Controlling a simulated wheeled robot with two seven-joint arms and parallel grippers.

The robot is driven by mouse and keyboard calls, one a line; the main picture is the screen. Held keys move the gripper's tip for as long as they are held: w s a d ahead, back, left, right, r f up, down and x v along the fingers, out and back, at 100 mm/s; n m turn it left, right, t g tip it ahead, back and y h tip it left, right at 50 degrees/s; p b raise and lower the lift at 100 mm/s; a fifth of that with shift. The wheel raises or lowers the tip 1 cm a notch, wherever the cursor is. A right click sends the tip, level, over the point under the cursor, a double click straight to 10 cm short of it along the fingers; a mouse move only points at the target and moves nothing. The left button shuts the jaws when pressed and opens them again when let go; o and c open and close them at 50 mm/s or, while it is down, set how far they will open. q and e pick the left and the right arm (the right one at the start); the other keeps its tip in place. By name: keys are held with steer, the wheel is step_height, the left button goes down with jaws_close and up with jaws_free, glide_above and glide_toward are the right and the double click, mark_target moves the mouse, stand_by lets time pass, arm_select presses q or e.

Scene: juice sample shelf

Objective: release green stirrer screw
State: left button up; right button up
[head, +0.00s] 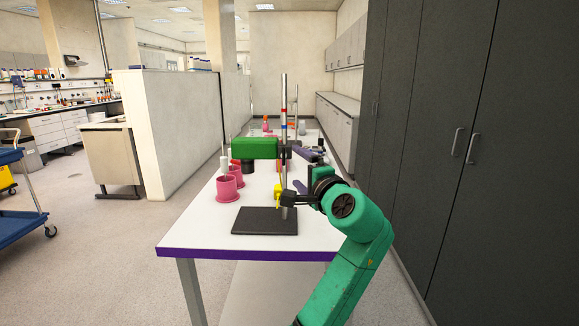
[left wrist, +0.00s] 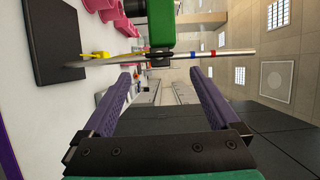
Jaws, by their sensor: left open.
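The green stirrer (head: 255,148) is held on an upright metal rod (head: 284,115) above a black base plate (head: 265,221). A dark clamp (head: 286,153) joins it to the rod; I cannot make out the screw clearly. In the left wrist view the green stirrer (left wrist: 160,25) and the rod (left wrist: 232,52) lie just beyond my fingers. My left gripper (head: 297,169) is right of the rod, with its purple fingers one above the other. It is open and empty, and the left wrist view shows the gap (left wrist: 160,73). My right gripper is not in view.
Pink cups (head: 229,190) stand on the white table left of the rod. A yellow piece (head: 278,194) is low on the rod. Dark cabinets (head: 440,130) line the right side, and a partition wall (head: 172,135) stands on the left.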

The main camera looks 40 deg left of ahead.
arm_select(q)
steer(key=v, duration=0.6)
steer(key=shift+b, duration=0.35)
steer(key=shift+f, duration=0.1)
